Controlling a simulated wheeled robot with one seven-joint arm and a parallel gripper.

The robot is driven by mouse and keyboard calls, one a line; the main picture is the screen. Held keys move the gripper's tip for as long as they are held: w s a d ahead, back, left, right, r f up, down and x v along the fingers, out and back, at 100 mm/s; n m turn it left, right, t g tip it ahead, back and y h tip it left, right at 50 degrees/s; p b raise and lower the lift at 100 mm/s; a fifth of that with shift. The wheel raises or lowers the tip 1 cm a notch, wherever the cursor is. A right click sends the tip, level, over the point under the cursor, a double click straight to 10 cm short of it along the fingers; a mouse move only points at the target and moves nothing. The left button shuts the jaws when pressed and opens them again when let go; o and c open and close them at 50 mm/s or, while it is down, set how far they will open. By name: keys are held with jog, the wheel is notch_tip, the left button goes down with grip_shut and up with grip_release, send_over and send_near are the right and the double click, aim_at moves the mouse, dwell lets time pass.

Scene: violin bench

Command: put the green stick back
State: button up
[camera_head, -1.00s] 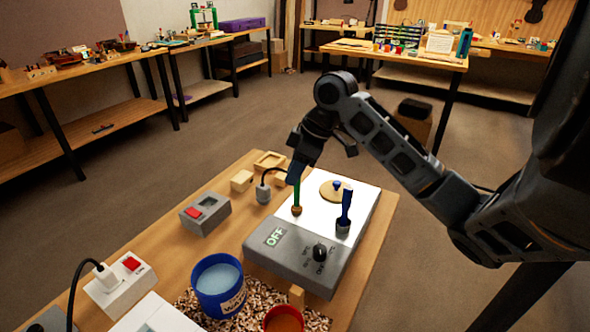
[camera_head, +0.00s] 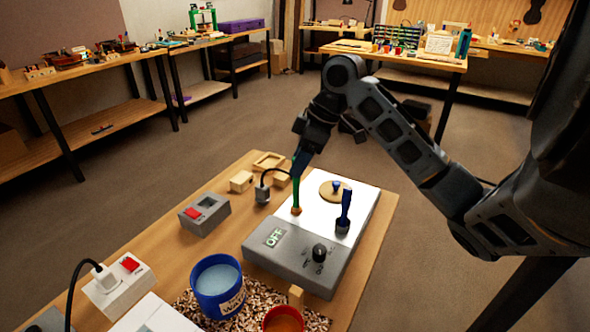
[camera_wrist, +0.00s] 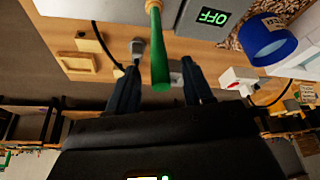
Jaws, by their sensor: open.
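The green stick (camera_head: 296,196) stands upright with a brown lower end on the white top of the grey device (camera_head: 290,262), left of the blue-handled tool (camera_head: 344,212). My gripper (camera_head: 299,170) is above it, fingers pointing down around its upper end. In the wrist view, the green stick (camera_wrist: 160,62) lies between the two spread fingers of my gripper (camera_wrist: 160,80), with a gap on both sides. The gripper is open and holds nothing. The device's display (camera_wrist: 212,17) reads OFF.
A blue cup (camera_head: 218,290), a red cup (camera_head: 284,320), a grey box with a red switch (camera_head: 206,214), and small wooden blocks (camera_head: 241,181) stand around. A black cable arches near the gripper.

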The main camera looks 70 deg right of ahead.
jog(key=v, duration=0.9)
jog(key=w+a+f+m+t+y, duration=0.25)
jog(key=w+a+t, duration=0.75)
jog(key=w+a, duration=1.05)
jog(key=w+a+f+m+t+h, duration=0.1)
jog(key=a+f+m+h, duration=0.1)
jog(key=a+f+m, duration=0.3)
jog(key=s+a+f+h, duration=0.1)
jog(key=s+a+f, duration=0.1)
jog(key=s+a, duration=0.1)
jog(key=s+a+f+m+h, duration=0.1)
jog(key=s+a+f, duration=0.2)
jog(key=s, duration=0.3)
jog(key=s+a+f+g+h, duration=0.1)
jog(key=s+a+f, duration=0.1)
jog(key=s+a, duration=0.2)
jog(key=shift+s+a+f, duration=0.15)
jog(key=shift+s+a, duration=0.05)
jog(key=shift+a, duration=0.25)
jog(key=s+r+n+y, duration=0.2)
jog(key=s+n, duration=0.4)
jog(key=s, duration=1.4)
jog(key=shift+n, duration=0.35)
